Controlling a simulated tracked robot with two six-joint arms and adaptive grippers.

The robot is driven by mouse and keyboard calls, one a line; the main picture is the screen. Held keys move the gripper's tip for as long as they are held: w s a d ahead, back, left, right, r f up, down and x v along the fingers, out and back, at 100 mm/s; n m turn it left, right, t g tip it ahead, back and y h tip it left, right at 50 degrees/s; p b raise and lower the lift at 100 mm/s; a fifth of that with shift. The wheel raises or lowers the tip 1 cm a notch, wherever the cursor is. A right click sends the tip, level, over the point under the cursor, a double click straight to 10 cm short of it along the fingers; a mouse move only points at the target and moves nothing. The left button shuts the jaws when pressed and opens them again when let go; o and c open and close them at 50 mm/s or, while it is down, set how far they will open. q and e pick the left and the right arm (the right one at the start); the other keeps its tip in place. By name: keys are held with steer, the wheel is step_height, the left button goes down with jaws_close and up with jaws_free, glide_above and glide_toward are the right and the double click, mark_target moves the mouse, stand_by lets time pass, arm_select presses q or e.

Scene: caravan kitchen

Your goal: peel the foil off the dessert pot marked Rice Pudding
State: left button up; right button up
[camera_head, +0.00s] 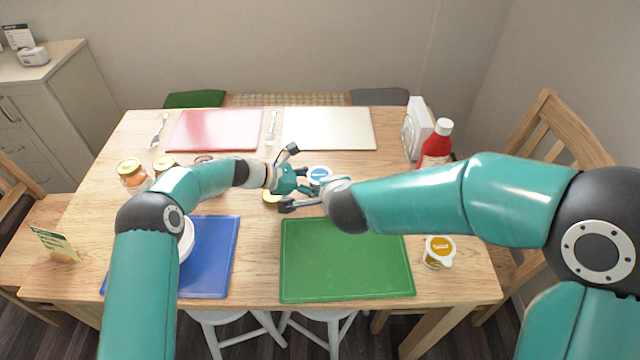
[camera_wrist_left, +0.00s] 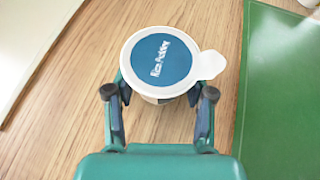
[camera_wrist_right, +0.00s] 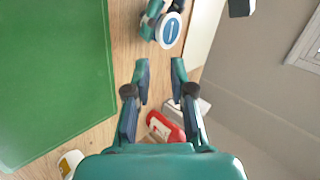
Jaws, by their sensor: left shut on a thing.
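The Rice Pudding pot (camera_head: 319,174) is white with a blue label on its foil lid. Its label reads clearly in the left wrist view (camera_wrist_left: 163,60). The foil lies over the whole top, and its pale tab (camera_wrist_left: 208,66) sticks out at the right there. My left gripper (camera_wrist_left: 160,103) is shut on the pot's sides below the rim. I cannot tell whether the pot touches the table. My right gripper (camera_wrist_right: 160,72) is open and empty, close to the pot (camera_wrist_right: 168,30) but apart from it.
A yellow-labelled pot (camera_head: 438,251) stands right of the green board (camera_head: 346,270). A ketchup bottle (camera_head: 436,146) stands at the right. A blue board (camera_head: 215,270) and jars (camera_head: 131,174) are at the left.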

steer(key=shift+x, duration=4.95)
steer(key=shift+c, duration=0.3)
jaws_close()
